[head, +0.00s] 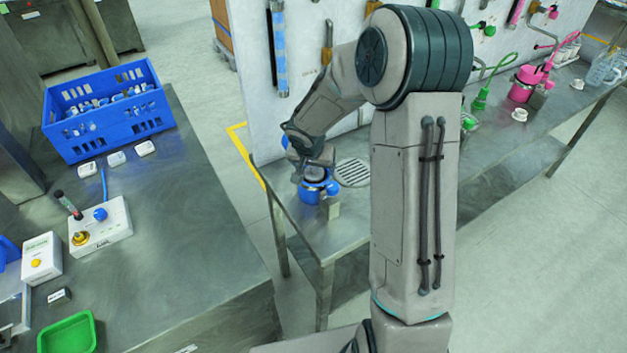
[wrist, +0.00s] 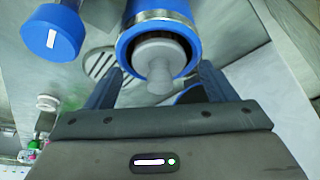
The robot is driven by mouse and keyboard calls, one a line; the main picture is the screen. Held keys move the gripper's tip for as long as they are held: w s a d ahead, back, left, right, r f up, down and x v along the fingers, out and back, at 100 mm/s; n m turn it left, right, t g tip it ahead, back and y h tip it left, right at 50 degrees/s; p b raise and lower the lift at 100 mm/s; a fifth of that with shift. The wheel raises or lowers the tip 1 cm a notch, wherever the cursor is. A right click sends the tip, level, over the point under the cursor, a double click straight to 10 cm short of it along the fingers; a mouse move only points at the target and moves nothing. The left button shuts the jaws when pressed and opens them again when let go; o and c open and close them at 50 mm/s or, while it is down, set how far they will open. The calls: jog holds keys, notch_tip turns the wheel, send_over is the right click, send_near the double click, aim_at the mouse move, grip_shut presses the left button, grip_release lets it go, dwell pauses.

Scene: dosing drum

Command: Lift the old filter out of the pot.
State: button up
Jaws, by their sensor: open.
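The pot (head: 309,196) is blue and stands on the metal bench under my gripper in the head view. In the wrist view the pot (wrist: 183,9) shows its blue body, a silver band and a blue rim. The old filter (wrist: 160,58) is a pale grey round piece with a knob, seated in the pot's open mouth. My gripper (wrist: 160,84) is open, with one dark finger on each side of the knob. I cannot tell whether the fingers touch anything. In the head view my wrist partly hides the pot and the filter.
A blue round knob or cap (wrist: 53,32) with a white mark is close by at left in the wrist view. A round slotted grate (head: 352,172) lies beside the pot. A white wall panel stands behind. A blue crate (head: 108,140) sits on the left table.

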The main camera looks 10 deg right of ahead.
jog(key=c, duration=1.3)
jog(key=shift+c, duration=0.2)
